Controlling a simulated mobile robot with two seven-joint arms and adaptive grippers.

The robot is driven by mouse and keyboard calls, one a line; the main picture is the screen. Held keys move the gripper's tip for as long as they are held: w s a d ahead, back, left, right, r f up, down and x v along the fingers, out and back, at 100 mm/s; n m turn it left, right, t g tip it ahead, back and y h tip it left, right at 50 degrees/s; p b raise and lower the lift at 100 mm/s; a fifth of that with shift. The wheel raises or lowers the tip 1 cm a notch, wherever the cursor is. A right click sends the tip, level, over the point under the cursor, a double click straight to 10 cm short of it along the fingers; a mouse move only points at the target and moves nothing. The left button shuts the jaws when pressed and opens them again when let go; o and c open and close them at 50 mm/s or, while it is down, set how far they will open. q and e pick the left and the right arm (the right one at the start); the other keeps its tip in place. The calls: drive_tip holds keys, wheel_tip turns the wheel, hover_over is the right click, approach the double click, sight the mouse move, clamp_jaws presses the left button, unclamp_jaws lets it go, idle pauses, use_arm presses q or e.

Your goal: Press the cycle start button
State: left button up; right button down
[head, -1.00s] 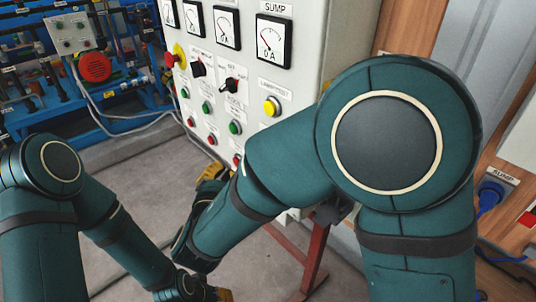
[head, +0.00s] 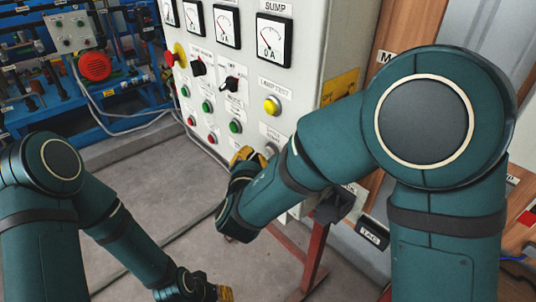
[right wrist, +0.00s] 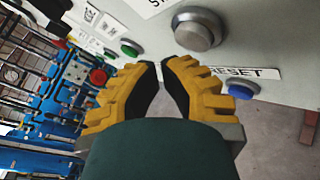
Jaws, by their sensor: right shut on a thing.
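A grey control panel (head: 305,70) carries rows of buttons; the small labels are too blurred for me to tell which one reads cycle start. Green buttons (head: 236,127) and red buttons (head: 212,139) sit low on its face. My right gripper (head: 245,154) is in front of the lower right of the panel and covers part of it.
A yellow button (head: 271,106) sits under the lamp test label. In the right wrist view a blue button (right wrist: 243,89) is below a RESET label (right wrist: 247,73). A red mushroom button (head: 169,60) protrudes on the panel's left.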

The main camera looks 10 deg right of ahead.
idle(1.2)
drive_tip(key=shift+w+d+b, duration=0.25)
drive_tip(key=shift+d+b, duration=0.1)
drive_tip(key=shift+b, duration=0.1)
drive_tip(key=shift+w+d+b, duration=0.3)
drive_tip(key=shift+d+b, duration=0.05)
drive_tip(key=shift+d, duration=0.05)
idle(0.8)
drive_tip(key=shift+s+a, duration=0.1)
idle(0.3)
drive_tip(key=shift+s+a+b, duration=0.35)
drive_tip(key=shift+s+a, duration=0.1)
drive_tip(key=shift+a, duration=0.2)
drive_tip(key=shift+s+a+b, duration=0.3)
drive_tip(key=shift+s+a, duration=0.45)
drive_tip(key=shift+a, duration=0.3)
drive_tip(key=shift+s+a+b, duration=0.3)
drive_tip(key=shift+s+a, duration=0.45)
drive_tip(key=shift+a, duration=0.25)
